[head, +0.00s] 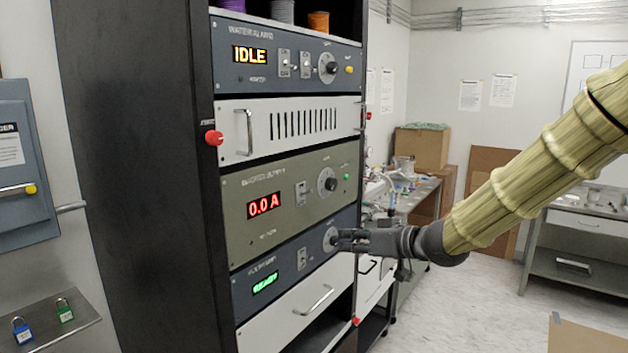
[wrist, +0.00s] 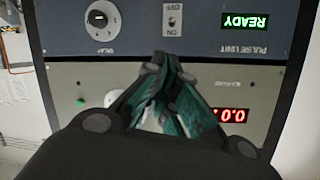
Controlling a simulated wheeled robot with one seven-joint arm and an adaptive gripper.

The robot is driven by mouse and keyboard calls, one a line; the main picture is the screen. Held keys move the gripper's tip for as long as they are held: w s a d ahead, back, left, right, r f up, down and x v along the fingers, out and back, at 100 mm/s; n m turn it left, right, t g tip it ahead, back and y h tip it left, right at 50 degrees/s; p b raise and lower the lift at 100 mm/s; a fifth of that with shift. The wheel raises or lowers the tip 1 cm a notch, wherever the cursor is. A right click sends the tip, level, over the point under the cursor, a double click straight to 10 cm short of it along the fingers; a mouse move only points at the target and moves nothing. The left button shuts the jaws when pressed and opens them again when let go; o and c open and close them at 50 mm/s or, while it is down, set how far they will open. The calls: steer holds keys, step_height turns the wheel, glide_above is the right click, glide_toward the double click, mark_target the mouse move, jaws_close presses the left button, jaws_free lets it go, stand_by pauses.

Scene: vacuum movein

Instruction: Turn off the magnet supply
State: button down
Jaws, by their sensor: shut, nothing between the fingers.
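The magnet supply (head: 285,232) is the beige-grey panel in the middle of the black rack, with a red display (head: 264,205) reading 0.0 A. Its toggle switch (head: 302,193), round knob (head: 328,181) and lit green lamp (head: 347,177) are to the right of the display. My gripper (head: 340,239) is shut and empty, in front of the rack near the pulse unit's knob; contact cannot be told.
The blue pulse unit (head: 270,298) below shows green READY; its knob (wrist: 102,20) and toggle (wrist: 172,18) are near my fingers. Above are a white vented panel (head: 290,140) and a blue unit reading IDLE (head: 232,72). A red button (head: 214,138) sits on the rack's post.

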mark_target(302, 178)
step_height(302, 178, up, 15)
steer(key=n+y+p, duration=0.1)
steer(key=n, duration=0.1)
steer(key=shift+s+a+r, duration=0.15)
steer(key=shift+s+r, duration=0.05)
steer(key=shift+s, duration=0.25)
steer(key=shift+p, duration=0.3)
steer(key=p+x, duration=0.3)
steer(key=x, duration=0.7)
steer(key=shift+a+r, duration=0.1)
steer(key=shift+r, duration=0.05)
steer(key=shift+w+y+b, duration=0.1)
steer(key=shift+y+b, duration=0.2)
